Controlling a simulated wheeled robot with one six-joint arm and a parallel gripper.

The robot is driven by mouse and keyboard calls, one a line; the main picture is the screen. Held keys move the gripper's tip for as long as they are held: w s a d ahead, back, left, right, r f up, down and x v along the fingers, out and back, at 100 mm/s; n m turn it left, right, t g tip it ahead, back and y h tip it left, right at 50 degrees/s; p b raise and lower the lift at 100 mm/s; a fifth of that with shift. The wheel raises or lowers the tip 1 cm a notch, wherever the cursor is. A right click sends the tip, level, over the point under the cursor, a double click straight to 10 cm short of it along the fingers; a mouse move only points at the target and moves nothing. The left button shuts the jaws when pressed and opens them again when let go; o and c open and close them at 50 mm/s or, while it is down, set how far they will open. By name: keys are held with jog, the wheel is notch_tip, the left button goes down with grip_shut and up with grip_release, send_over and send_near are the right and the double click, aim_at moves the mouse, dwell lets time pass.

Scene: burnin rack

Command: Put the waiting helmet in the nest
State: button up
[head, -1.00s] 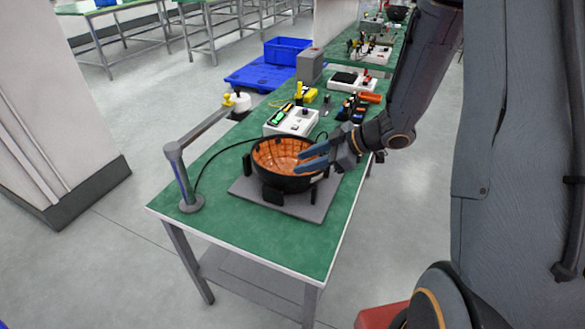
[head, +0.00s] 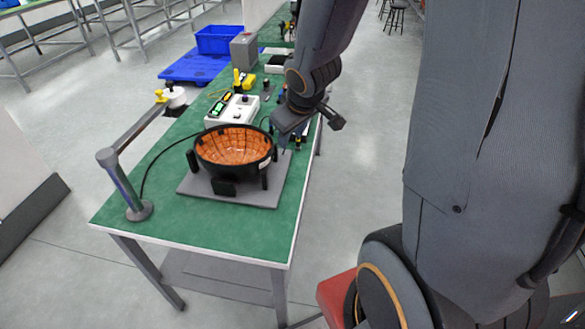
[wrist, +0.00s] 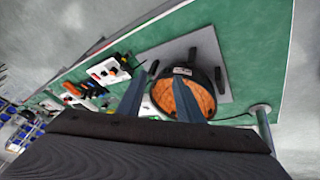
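The helmet (head: 234,149), a black shell with an orange lining, lies open side up among the black posts of the nest. The nest has a grey base plate (head: 198,188) on the green bench. The helmet also shows in the wrist view (wrist: 194,98), beyond my fingers. My gripper (wrist: 166,70) has its two blue-grey fingers apart with nothing held between them. In the head view my wrist is above and right of the helmet, apart from it, and the fingers are mostly hidden. The helmet's underside contact with the nest is hidden.
A grey post with an arm (head: 124,185) stands at the bench's left edge. Behind the nest are a white box (head: 232,109), a yellow tool (head: 244,80) and a grey case (head: 244,48). The bench's front strip is clear.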

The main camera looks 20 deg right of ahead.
jog(key=s+a+m+g, duration=0.4)
jog(key=s+a, duration=0.1)
jog(key=s, duration=0.7)
jog(key=shift+s+r+y, duration=0.25)
jog(key=shift+y, duration=0.05)
